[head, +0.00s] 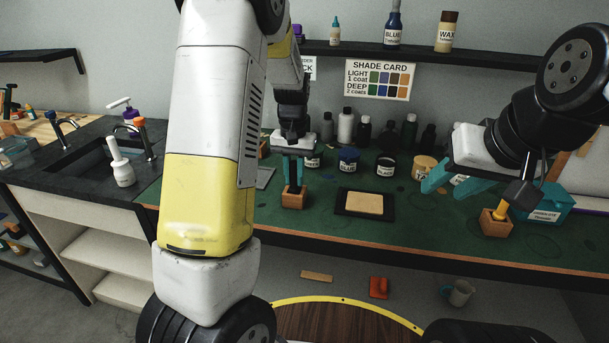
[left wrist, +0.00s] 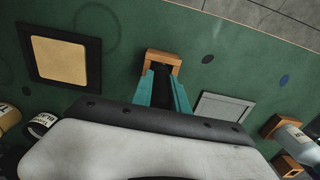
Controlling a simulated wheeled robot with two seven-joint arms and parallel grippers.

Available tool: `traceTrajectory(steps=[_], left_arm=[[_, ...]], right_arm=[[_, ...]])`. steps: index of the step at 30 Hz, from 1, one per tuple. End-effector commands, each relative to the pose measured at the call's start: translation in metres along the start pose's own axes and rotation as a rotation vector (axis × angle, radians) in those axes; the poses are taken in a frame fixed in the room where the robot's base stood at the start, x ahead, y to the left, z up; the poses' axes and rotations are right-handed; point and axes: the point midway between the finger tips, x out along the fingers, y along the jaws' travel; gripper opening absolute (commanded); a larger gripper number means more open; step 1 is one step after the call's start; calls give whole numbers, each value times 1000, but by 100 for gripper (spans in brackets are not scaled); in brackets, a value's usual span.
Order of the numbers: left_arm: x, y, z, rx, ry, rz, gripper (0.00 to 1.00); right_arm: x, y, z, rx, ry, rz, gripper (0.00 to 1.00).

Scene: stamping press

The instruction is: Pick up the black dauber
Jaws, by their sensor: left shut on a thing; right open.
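The black dauber (left wrist: 161,88) stands in a small wooden block holder (left wrist: 175,60), seen in the left wrist view. My left gripper (left wrist: 165,82) has its teal fingers shut on the dauber from both sides, just above the block. In the head view my left gripper (head: 293,180) points straight down over the same wooden block (head: 294,201); the dauber there is mostly hidden between the fingers. The dauber's lower end is hidden in the block. My right gripper (head: 450,187) is open and empty above the right part of the green mat.
A tan pad in a black tray (head: 365,215) lies right of the block. Several ink jars (head: 386,166) stand behind. A yellow-handled dauber (head: 501,210) stands in another wooden block (head: 495,223) near my right gripper. A grey plate (left wrist: 222,108) lies beside the holder.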

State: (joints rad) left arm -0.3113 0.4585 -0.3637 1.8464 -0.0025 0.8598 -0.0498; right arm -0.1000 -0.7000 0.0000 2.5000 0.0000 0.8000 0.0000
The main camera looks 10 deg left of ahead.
Motion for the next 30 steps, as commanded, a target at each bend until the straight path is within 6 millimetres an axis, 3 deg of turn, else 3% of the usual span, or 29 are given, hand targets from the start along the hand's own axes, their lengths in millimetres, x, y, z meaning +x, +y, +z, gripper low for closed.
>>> traceTrajectory(steps=[7,19,24,30], left_arm=[[-14,0,-1,1,4,1,0],[-88,0,-1,1,3,0,0],[-100,0,0,0,0,0,0],[-100,0,0,0,0,0,0]], right_arm=[[0,0,0,0,0,0,42],[0,0,0,0,0,0,42],[0,0,0,0,0,0,42],[0,0,0,0,0,0,42]])
